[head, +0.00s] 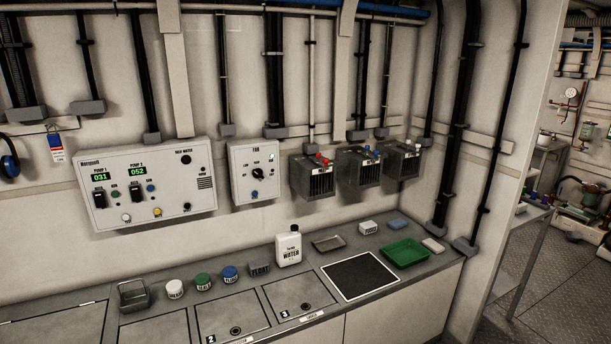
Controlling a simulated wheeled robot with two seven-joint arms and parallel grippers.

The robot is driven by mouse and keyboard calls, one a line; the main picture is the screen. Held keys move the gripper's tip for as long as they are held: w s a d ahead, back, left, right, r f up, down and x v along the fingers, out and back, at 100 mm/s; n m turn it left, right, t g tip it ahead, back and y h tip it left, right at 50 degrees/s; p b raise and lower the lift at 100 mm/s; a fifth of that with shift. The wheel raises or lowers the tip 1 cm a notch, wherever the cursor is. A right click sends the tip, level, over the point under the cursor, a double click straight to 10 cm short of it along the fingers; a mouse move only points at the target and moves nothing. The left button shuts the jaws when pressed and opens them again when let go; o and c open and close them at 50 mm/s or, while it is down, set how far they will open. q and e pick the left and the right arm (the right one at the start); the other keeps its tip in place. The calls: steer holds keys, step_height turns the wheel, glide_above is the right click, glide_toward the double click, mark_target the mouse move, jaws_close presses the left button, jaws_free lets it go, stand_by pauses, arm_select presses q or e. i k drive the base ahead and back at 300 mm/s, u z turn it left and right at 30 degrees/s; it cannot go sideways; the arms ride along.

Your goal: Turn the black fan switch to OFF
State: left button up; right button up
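A white fan box (254,170) hangs on the wall near the middle of the head view, marked FAN at its top. The black fan switch (257,173) is a small round knob on its front, with small labels around it that are too small to read surely. I cannot tell which setting the knob points to. Neither of my grippers shows in the head view.
A wide pump panel (146,186) hangs left of the fan box, and several dark vented boxes (313,177) hang to its right. The counter below holds a white water bottle (289,247), coloured jars (203,281), and a green tray (404,253). The wall before the fan switch is unobstructed.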

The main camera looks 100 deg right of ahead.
mark_target(257, 173)
steer(key=z, duration=0.45)
steer(key=k, duration=0.2)
steer(key=z, duration=2.55)
steer(key=k, duration=0.65)
steer(key=z, duration=0.6)
steer(key=i, duration=2.2)
steer(key=u, duration=0.75)
